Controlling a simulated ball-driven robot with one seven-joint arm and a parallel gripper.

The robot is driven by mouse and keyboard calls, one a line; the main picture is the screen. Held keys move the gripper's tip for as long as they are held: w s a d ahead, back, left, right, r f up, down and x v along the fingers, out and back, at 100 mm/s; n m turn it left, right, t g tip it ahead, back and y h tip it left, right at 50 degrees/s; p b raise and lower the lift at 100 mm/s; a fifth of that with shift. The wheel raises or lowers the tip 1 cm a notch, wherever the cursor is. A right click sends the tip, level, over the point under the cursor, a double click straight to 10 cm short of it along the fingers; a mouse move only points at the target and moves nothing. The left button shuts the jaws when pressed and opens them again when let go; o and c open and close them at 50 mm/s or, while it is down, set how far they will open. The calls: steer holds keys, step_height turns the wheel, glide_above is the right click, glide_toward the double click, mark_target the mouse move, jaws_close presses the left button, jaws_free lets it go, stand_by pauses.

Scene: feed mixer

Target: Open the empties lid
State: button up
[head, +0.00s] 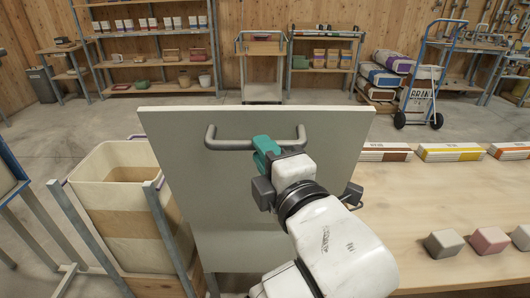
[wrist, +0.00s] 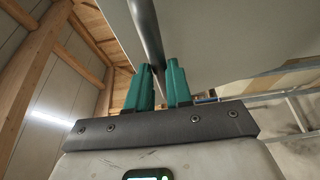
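The lid (head: 210,190) is a pale grey panel standing steeply raised in the middle of the head view, its handle side facing me. Its grey bar handle (head: 228,144) runs across near the top edge. My gripper (head: 266,145) is at the right part of the handle, with its teal fingers over the bar. In the wrist view the handle bar (wrist: 148,35) runs down between the two fingertips of my gripper (wrist: 159,70), which appear closed on it. The lid's underside and whatever is behind it are hidden. My arm covers the lid's lower right.
A cream bin (head: 105,190) in a grey metal frame stands close on the left. A wooden table (head: 415,205) with bags and small blocks is close on the right. Shelves (head: 160,90), a cart (head: 262,90) and a hand truck (head: 425,90) stand farther back, beyond open floor.

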steer(key=o, duration=0.4)
steer(key=shift+s+f, duration=0.1)
steer(key=p+v, duration=0.6)
steer(key=v, duration=0.4)
steer(key=shift+s+d, duration=0.1)
steer(key=shift+s, duration=0.3)
